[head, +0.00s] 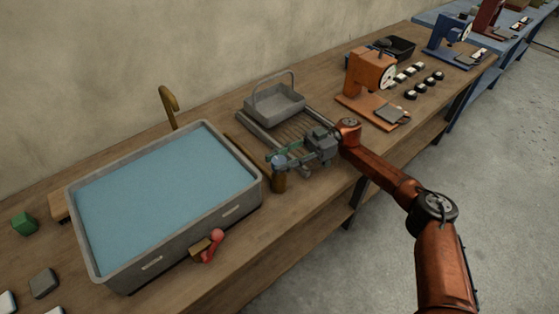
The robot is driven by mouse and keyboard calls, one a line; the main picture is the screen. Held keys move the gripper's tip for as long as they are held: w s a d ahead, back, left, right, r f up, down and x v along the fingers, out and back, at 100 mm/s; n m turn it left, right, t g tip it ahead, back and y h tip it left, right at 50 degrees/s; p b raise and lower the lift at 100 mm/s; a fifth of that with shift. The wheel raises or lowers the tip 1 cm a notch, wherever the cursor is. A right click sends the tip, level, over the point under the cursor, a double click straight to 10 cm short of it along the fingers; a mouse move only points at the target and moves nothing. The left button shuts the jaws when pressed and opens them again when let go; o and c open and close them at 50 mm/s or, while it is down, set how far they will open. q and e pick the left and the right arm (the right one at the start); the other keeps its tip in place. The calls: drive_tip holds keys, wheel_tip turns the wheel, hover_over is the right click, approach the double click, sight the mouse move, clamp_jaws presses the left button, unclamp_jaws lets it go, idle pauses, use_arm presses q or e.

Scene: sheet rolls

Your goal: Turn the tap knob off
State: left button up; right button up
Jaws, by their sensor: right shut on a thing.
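A red knob with a lever (210,249) sits on a small brass-brown fitting at the front wall of the grey basin (251,187), low and towards the right. A brass spout (168,103) curves up behind the basin. My right gripper (280,161) is to the right of the basin, apart from the red knob and farther back. It is shut on a small brown upright thing (279,183) near the basin's right corner; the fingers partly hide its top. My left gripper is not in view.
The basin holds blue water. A slatted rack with a grey basket (274,108) stands behind my right gripper. An orange machine (370,75) is farther right. A green block (24,223) and several grey pieces lie at the left.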

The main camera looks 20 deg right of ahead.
drive_tip(key=shift+f, duration=0.1)
drive_tip(key=o, duration=1.2)
drive_tip(key=shift+c, duration=0.2)
drive_tip(key=w+d, duration=0.1)
drive_tip(key=d, duration=0.6)
drive_tip(key=shift+w+d, duration=0.15)
drive_tip(key=shift+d, duration=0.05)
